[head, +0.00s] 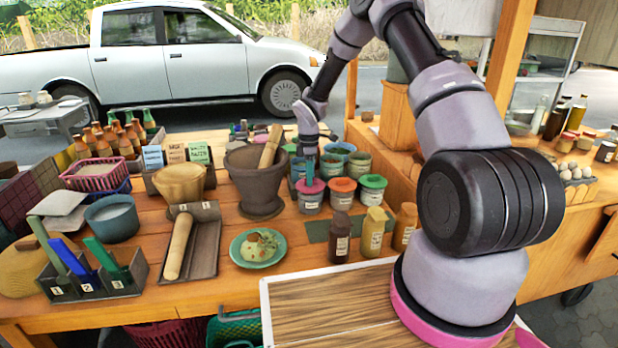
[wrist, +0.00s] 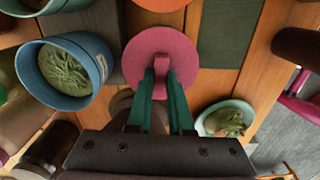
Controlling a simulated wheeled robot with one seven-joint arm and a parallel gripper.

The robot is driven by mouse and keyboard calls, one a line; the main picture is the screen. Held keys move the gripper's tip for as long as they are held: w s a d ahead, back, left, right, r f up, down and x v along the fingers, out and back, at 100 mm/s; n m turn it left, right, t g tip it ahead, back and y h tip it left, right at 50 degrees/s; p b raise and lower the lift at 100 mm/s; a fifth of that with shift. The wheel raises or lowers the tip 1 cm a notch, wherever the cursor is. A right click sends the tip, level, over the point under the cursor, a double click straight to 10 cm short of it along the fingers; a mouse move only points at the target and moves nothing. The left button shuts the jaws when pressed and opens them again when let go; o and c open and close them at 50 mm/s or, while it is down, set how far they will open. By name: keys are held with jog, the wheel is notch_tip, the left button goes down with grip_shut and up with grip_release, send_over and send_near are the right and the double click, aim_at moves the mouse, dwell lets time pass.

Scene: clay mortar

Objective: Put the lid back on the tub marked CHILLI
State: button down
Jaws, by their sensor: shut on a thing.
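My gripper (head: 310,174) points down, its green fingers shut on the upright handle of a round pink lid (head: 311,186). The wrist view shows the fingertips (wrist: 161,80) closed on the handle at the middle of the pink lid (wrist: 150,42). In the head view the lid is at the mouth of a grey labelled tub (head: 311,204); I cannot tell whether it is seated or just above. The tub is hidden under the lid in the wrist view. The tub labels are too small to read, so I cannot pick out CHILLI.
Beside it stand tubs with an orange lid (head: 343,184) and a green lid (head: 373,181). Open tubs stand behind. A mortar (head: 258,188) is close on the left. Brown and yellow bottles (head: 374,232) and a green plate (head: 257,262) are in front.

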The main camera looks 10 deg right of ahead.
jog(key=c, duration=0.7)
grip_release()
jog(key=shift+c, duration=0.2)
jog(key=shift+o, duration=0.3)
jog(key=o, duration=0.4)
jog(key=shift+r, duration=3.5)
